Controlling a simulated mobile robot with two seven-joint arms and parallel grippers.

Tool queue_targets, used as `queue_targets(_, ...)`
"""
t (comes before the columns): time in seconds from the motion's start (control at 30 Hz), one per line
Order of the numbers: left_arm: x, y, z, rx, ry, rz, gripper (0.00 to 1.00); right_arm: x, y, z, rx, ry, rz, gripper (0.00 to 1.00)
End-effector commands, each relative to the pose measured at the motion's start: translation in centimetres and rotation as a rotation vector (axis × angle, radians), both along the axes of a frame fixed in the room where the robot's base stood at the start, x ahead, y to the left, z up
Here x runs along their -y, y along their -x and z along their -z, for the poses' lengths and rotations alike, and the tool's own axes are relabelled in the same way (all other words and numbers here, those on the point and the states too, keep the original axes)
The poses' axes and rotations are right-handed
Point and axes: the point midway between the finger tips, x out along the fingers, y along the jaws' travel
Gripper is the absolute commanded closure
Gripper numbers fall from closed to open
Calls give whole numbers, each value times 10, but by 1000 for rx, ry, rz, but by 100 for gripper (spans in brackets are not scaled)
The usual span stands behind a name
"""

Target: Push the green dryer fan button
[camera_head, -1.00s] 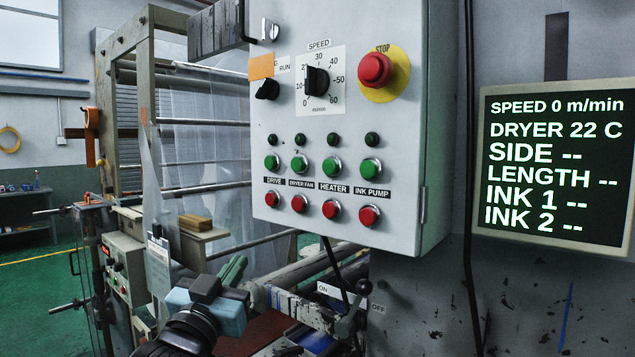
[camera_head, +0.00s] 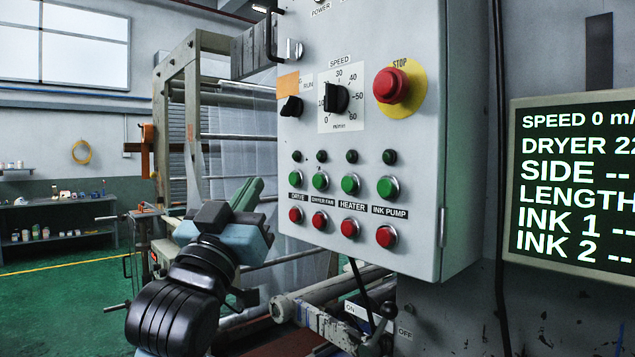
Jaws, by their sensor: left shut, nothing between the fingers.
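The green dryer fan button (camera_head: 320,181) is the second from the left in the row of green buttons on the grey control box. Its label (camera_head: 322,200) sits under it, with a red button (camera_head: 319,220) below. The small round lamp (camera_head: 322,157) above it looks dark. My left gripper (camera_head: 252,186) is shut and empty. In the picture its greenish fingers are left of the drive button (camera_head: 295,179), at about the height of the button row, and apart from the buttons. My right gripper is out of view.
A red stop button (camera_head: 390,85) on a yellow disc and a speed knob (camera_head: 337,98) sit higher on the control box (camera_head: 430,200). A display (camera_head: 575,180) reading SPEED 0 stands at the right. Machine rollers (camera_head: 335,290) lie below the box.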

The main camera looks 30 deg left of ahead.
Motion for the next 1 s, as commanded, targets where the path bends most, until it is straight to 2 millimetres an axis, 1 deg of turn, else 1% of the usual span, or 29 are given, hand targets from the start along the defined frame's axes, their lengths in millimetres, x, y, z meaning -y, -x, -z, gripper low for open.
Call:
queue_targets(0.17,2,-6,0,-2,1,1,100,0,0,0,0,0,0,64)
queue_targets(0.27,6,-15,0,-3,2,1,100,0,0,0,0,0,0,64)
queue_targets(0.7,26,-64,1,-3,2,1,100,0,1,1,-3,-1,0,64)
queue_targets(0.9,32,-78,1,-3,1,1,100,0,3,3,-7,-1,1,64)
queue_targets(1.0,34,-81,1,-1,0,1,100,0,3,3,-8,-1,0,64)
